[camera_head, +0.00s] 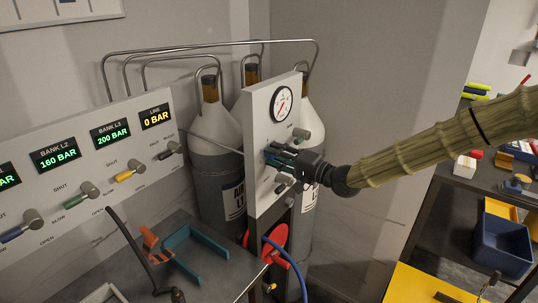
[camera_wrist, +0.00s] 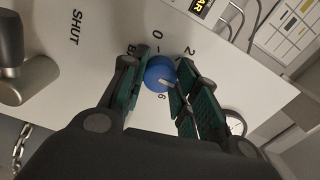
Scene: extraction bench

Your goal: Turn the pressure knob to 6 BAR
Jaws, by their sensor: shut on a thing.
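The pressure knob (camera_wrist: 158,74) is a small blue round knob with a pale pointer mark, seen in the wrist view. It sits on a white panel (camera_wrist: 90,50) with the printed marks 0, 2 and 6 and a partly covered BAR label around it. My gripper (camera_wrist: 162,68) has its green-padded fingers on both sides of the knob and is shut on it. In the head view my gripper (camera_head: 274,156) is against the upright white panel (camera_head: 262,120), below a round gauge (camera_head: 282,105), and hides the knob. Which mark the pointer meets is hard to tell.
Gas cylinders (camera_head: 212,140) stand behind the panel. At left a bank panel (camera_head: 85,165) carries several valve levers and displays; the LINE display (camera_head: 156,117) reads 0 BAR. A red hose reel (camera_head: 280,242) hangs below. A grey lever (camera_wrist: 30,80) sits beside the knob in the wrist view.

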